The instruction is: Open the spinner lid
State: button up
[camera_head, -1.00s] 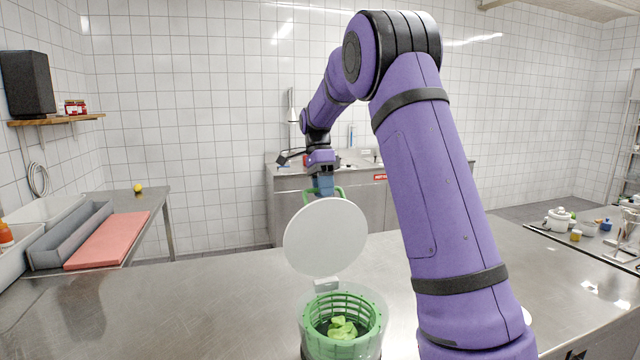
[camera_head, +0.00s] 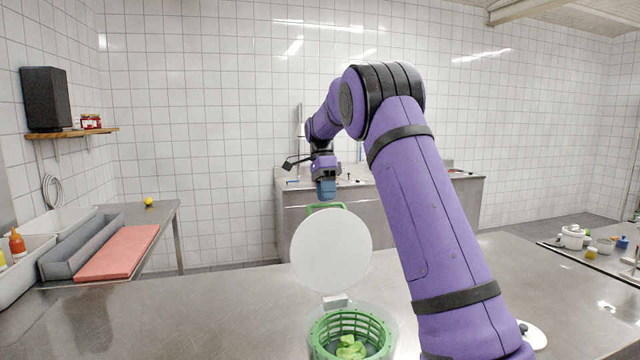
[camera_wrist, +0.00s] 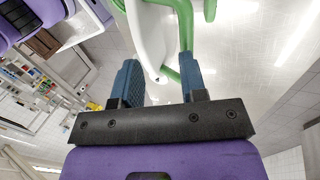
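The salad spinner (camera_head: 318,330) stands on the steel counter at the bottom of the head view, its green basket (camera_head: 375,326) holding green leaves (camera_head: 350,347). Its round white lid (camera_head: 331,250) stands raised, nearly upright, at the spinner's back edge; the basket is uncovered. The green lid handle (camera_head: 327,206) shows just above the lid. My gripper (camera_head: 327,195) is right above the handle, pointing down. In the wrist view my gripper (camera_wrist: 160,78) has its blue fingers apart. The white lid's edge (camera_wrist: 148,42) and green handle (camera_wrist: 207,12) show by the fingertips; I cannot tell whether they touch.
The steel counter (camera_head: 200,312) is clear left of the spinner. Pots and small jars (camera_head: 590,240) stand at the right. A side table with a red board (camera_head: 120,252) is at the left. A sink counter (camera_head: 420,205) stands behind my gripper.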

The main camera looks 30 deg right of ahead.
jog(key=w+d+r, duration=0.1)
jog(key=w, duration=0.4)
jog(key=shift+w+d+r, duration=0.3)
jog(key=shift+w+r, duration=0.05)
jog(key=shift+w, duration=0.05)
jog(key=shift+r, duration=0.1)
dwell(0.7)
jog(key=s+a+r, duration=0.2)
jog(key=s, duration=0.5)
jog(key=s+a+r, duration=0.2)
jog(key=s, duration=0.6)
jog(key=shift+s+a+r, duration=0.2)
jog(key=shift+a+r, duration=0.1)
jog(key=shift+r, duration=0.1)
jog(key=w+d+r+t+h, duration=0.1)
jog(key=w+t, duration=0.1)
jog(key=w, duration=0.4)
jog(key=w+d+r+t, duration=0.1)
jog(key=w+d+t, duration=0.1)
jog(key=w, duration=0.3)
jog(key=f, duration=1.1)
jog(key=shift+a, duration=0.2)
